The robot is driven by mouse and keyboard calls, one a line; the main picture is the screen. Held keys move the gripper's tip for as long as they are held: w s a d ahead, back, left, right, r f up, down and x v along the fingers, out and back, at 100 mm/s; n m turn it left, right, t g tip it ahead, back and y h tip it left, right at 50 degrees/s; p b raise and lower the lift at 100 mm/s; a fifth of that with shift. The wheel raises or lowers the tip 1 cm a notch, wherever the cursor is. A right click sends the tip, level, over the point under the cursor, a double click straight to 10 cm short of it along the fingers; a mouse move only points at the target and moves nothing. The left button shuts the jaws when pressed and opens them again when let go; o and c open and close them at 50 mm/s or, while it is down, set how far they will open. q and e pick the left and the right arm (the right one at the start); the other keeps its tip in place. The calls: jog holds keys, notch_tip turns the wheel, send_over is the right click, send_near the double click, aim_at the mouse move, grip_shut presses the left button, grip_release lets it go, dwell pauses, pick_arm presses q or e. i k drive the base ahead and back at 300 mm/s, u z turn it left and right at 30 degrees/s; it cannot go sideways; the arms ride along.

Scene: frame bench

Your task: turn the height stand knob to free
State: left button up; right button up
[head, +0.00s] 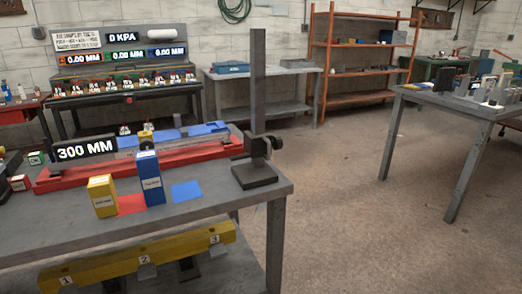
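The height stand (258,90) is a tall dark grey post on a square dark base, upright at the right end of the near bench. A dark clamp sits low on the post, with a round black knob (277,143) on its right side. The knob is too small here to tell its setting. Neither of my grippers is in view.
The near bench (230,205) carries a red rail (75,180), a 300 MM display (86,149), a yellow box (103,196) and a blue box (151,178). A yellow numbered bar (190,243) is below. Floor (335,200) is clear to the right.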

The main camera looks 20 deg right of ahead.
aim_at(276, 139)
jog(key=u, duration=3.1)
jog(key=k, duration=2.05)
jog(key=z, duration=2.8)
jog(key=k, duration=0.35)
jog(key=z, duration=0.85)
jog(key=i, duration=0.4)
jog(key=u, duration=1.3)
jog(key=i, duration=0.8)
jog(key=u, duration=0.95)
